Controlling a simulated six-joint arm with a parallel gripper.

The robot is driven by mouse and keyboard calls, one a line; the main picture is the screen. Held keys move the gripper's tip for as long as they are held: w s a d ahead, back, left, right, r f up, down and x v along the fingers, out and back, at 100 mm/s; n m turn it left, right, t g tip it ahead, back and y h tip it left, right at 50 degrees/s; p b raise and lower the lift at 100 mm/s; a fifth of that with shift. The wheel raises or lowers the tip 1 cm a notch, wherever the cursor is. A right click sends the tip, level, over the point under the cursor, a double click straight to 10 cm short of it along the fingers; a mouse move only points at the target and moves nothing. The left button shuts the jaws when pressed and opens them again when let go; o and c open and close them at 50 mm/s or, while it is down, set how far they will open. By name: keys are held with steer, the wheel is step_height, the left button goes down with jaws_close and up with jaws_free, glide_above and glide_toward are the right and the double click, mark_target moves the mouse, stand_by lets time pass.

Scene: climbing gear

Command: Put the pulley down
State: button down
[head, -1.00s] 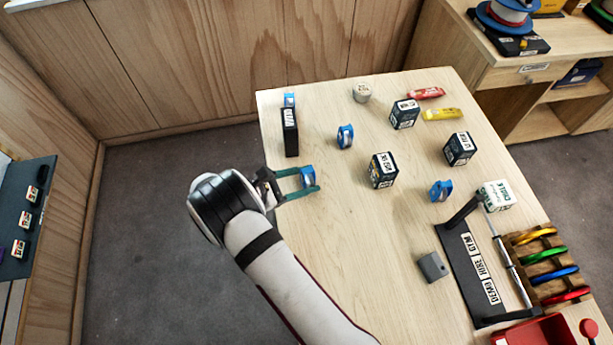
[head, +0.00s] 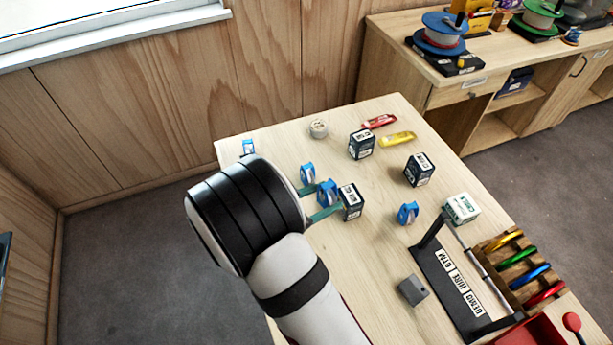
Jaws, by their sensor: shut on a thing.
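My gripper (head: 322,202) has two green fingers, and it is shut on a blue pulley (head: 327,192). The pulley shows between the fingertips, over the left-middle part of the table. I cannot tell whether it touches the tabletop. Another blue pulley (head: 307,173) stands just behind the held one. A third blue pulley (head: 407,213) stands to the right, and a further small blue item (head: 248,147) is at the table's far left corner. My arm hides part of the table's left side.
A dark box (head: 351,202) is close to the right of my fingertips. More dark boxes (head: 361,145) (head: 419,170), a white chalk box (head: 462,208), a grey block (head: 413,290) and a carabiner rack (head: 520,262) are on the wooden table (head: 375,255). Bare tabletop lies in front of the gripper.

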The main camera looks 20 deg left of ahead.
steer(key=w+a+r+n+t+y, duration=0.1)
steer(key=w+r+n+y, duration=0.2)
steer(key=w, duration=1.1)
steer(key=w+r+n+y, duration=0.1)
steer(key=w+n+y, duration=0.25)
steer(key=w, duration=1.05)
glide_above(318, 127)
steer(key=shift+m+y, duration=0.25)
steer(key=shift+y, duration=0.1)
steer(key=f, duration=0.7)
steer(key=shift+d, duration=0.25)
steer(key=f, duration=0.4)
steer(key=shift+a, duration=0.25)
steer(key=shift+f, duration=0.15)
steer(key=shift+c, duration=1.3)
jaws_free()
